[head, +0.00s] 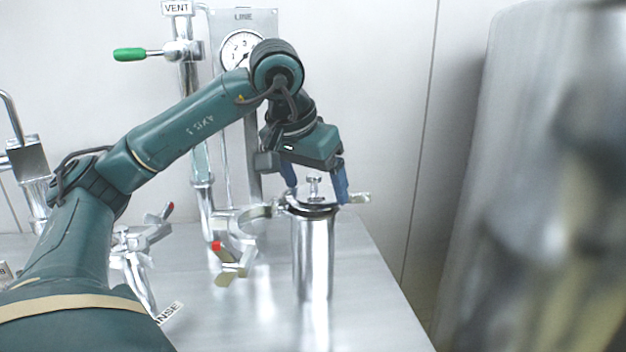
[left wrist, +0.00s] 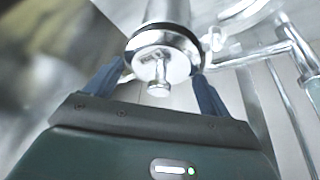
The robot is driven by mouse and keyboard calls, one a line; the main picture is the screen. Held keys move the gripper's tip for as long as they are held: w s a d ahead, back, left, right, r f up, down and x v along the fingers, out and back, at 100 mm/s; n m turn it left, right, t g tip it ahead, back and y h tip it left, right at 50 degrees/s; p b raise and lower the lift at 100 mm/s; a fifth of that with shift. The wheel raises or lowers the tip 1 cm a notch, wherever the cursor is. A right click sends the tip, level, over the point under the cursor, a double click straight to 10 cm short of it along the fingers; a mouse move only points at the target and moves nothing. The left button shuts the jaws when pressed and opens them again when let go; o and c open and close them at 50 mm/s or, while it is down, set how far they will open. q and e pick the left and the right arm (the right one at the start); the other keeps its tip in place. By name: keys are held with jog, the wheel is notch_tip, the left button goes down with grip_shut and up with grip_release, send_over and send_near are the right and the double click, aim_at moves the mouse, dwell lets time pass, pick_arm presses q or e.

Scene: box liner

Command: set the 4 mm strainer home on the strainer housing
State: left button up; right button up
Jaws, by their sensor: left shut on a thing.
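The strainer (head: 314,184) shows as a metal disc with a small knob on top. In the left wrist view its pale face (left wrist: 175,66) carries a dark mark too small to read, with a black rim round it. It is at the mouth of the strainer housing (head: 313,255), an upright shiny cylinder. I cannot tell whether it is fully seated. My left gripper (head: 315,193) points down, with its blue fingers on either side of the disc, shut on it; it also shows in the left wrist view (left wrist: 160,72). My right gripper is not in view.
A pipe with a green-handled VENT valve (head: 130,54) and a gauge (head: 241,50) stand behind. A large blurred grey shape (head: 540,170) fills the right. The steel bench front (head: 370,310) is clear.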

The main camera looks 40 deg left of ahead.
pick_arm(q)
jog(key=shift+s+d+f, duration=0.15)
jog(key=shift+f, duration=0.4)
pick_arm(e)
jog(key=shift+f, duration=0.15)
pick_arm(q)
jog(key=o, duration=1.8)
jog(key=shift+d, duration=0.1)
jog(key=shift+o, duration=0.2)
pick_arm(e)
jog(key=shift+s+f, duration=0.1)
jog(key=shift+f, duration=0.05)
pick_arm(q)
jog(key=shift+g, duration=0.3)
jog(key=shift+r, duration=0.4)
jog(key=p+v, duration=0.5)
jog(key=v, duration=0.8)
jog(key=shift+s, duration=0.15)
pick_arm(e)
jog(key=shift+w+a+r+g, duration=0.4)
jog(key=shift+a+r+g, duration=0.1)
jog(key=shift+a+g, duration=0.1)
pick_arm(q)
jog(key=shift+r, duration=0.1)
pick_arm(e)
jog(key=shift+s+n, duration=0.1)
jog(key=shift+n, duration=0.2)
